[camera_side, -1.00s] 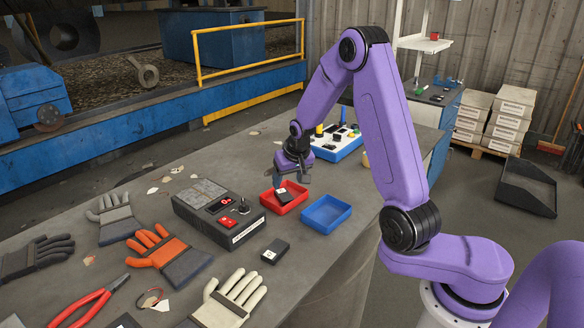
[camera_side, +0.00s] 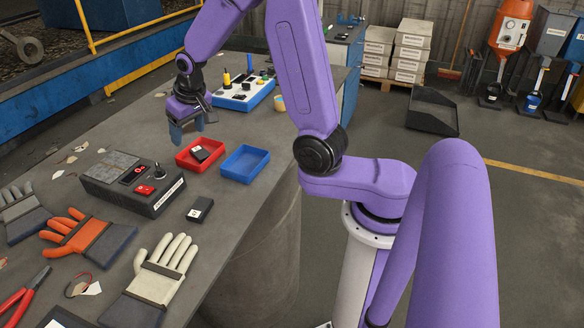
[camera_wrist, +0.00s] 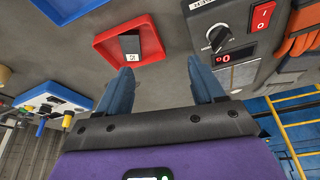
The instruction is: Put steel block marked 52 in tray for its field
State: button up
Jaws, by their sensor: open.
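A dark block (camera_side: 200,153) with a white label lies inside the red tray (camera_side: 181,165). It also shows in the wrist view (camera_wrist: 130,46), but I cannot read its mark for sure. A second dark block (camera_side: 199,210) with a white label lies on the bench in front of the trays, its mark too small to read. The blue tray (camera_side: 245,177) stands to the right of the red one and looks empty. My gripper (camera_side: 187,134) is open and empty, just behind the red tray and above the bench. Its two fingers (camera_wrist: 160,70) show apart in the wrist view.
A dark instrument box (camera_side: 134,182) with a red switch and knob stands left of the trays. Gloves (camera_side: 78,236) and red pliers (camera_side: 24,294) lie at the front left.

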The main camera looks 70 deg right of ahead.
jog(key=s+a+r+n+g+y, duration=0.2)
jog(key=s+a+n, duration=0.5)
jog(key=s+a, duration=0.35)
jog(key=s+d+r+n+g, duration=0.1)
jog(key=s+n, duration=0.7)
jog(key=s, duration=1.3)
jog(key=shift+s+d+g+h, duration=0.25)
jog(key=shift+g+h, duration=0.05)
